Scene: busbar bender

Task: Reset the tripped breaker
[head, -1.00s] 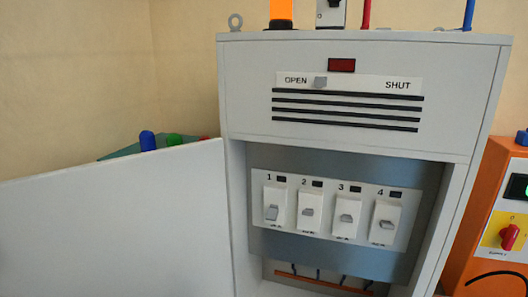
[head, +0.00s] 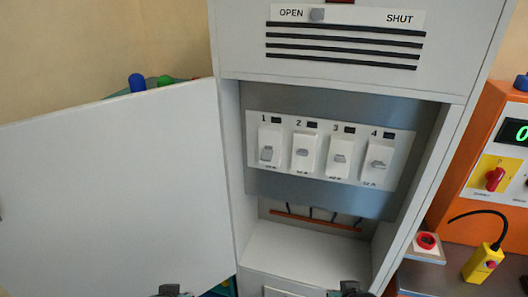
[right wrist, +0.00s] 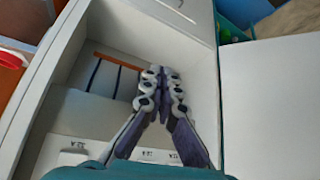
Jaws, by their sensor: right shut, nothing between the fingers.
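The grey cabinet (head: 228,130) stands open, showing a row of breakers numbered 1 to 4. Breaker 1 (head: 269,142) has its lever low and looking larger. The levers of breaker 2 (head: 304,152), breaker 3 (head: 340,158) and breaker 4 (head: 378,162) sit nearer mid-height. The small windows above them are dark. My left gripper (head: 170,290) barely shows at the bottom edge.
The white door (head: 110,190) is swung open to the left. An orange bar with dark wires (head: 315,222) lies below the breakers. To the right are an orange supply unit (head: 478,140), a red button (head: 427,241) and a yellow pendant (head: 483,262).

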